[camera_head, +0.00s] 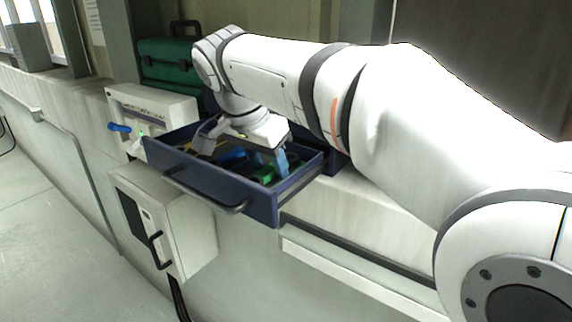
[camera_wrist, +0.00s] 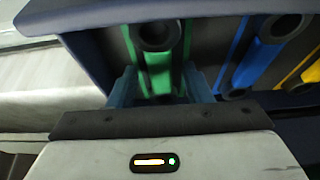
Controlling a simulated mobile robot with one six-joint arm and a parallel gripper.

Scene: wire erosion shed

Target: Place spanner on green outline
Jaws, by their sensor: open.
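An open blue drawer (camera_head: 215,187) holds long coloured shapes with dark round ends. In the wrist view a green one (camera_wrist: 158,70) lies between my two blue fingers, with a dark ring at its far end. A blue one (camera_wrist: 255,62) lies to its right, and a yellow one (camera_wrist: 305,72) is at the right edge. I cannot tell whether these are coloured spanners or dark spanners on coloured outlines. My gripper (camera_wrist: 160,88) is open, with its fingers either side of the green shape. In the head view my gripper (camera_head: 280,163) reaches down into the drawer near the green piece (camera_head: 266,173).
The drawer's front has a dark bar handle (camera_head: 210,196). A white box with a blue knob (camera_head: 119,128) stands left of it, and a green case (camera_head: 168,62) behind. A grey cabinet (camera_head: 185,228) hangs below. The floor at left is clear.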

